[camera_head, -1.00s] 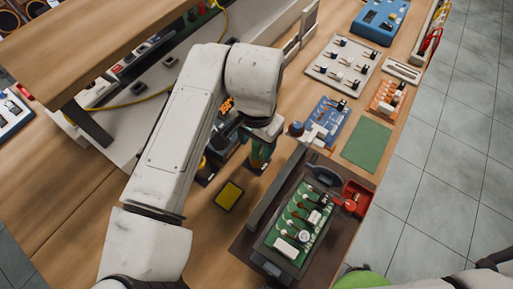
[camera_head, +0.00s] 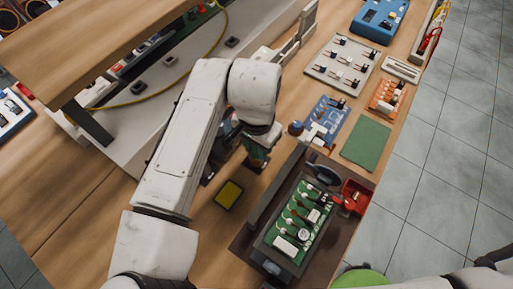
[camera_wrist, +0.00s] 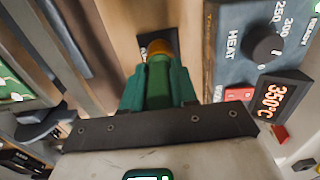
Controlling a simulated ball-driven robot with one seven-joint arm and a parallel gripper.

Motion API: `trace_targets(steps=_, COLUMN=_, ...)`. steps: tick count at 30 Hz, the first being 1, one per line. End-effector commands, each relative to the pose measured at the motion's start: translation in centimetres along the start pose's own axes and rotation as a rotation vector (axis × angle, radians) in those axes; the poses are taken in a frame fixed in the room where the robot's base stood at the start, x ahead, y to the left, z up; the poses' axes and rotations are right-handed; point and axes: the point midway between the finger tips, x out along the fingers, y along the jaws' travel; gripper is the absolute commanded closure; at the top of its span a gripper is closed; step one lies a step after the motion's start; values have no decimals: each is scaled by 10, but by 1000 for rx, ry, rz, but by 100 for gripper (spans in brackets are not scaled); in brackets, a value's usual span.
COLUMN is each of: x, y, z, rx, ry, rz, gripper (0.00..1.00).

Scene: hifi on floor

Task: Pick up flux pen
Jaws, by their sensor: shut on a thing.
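My gripper (camera_wrist: 158,90) is shut on a green, upright cylinder with an amber end, which appears to be the flux pen (camera_wrist: 158,70). The gripper's green fingers flank it on both sides. Its amber end is over or in a small black base (camera_wrist: 146,42) on the wood; I cannot tell whether they touch. In the head view my gripper (camera_head: 257,150) is under the white wrist, over the bench, and the pen is mostly hidden there.
A heating station with a dial (camera_wrist: 262,45) and a 350°C display (camera_wrist: 285,92) stands close on the right in the wrist view. In the head view, a yellow sponge tray (camera_head: 229,194) and a holder with a green circuit board (camera_head: 296,222) are nearby. A green mat (camera_head: 366,143) lies to the right.

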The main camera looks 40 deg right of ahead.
Motion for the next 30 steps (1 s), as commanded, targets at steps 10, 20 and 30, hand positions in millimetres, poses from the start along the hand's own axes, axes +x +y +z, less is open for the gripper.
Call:
trace_targets(steps=10, x=-4, y=0, z=0, rx=0, ry=0, rz=0, gripper=97)
trace_targets(steps=20, x=-59, y=-1, z=0, rx=1, ry=1, rz=-4, gripper=97)
trace_targets(steps=30, x=-99, y=0, z=0, rx=0, ry=0, rz=0, gripper=97)
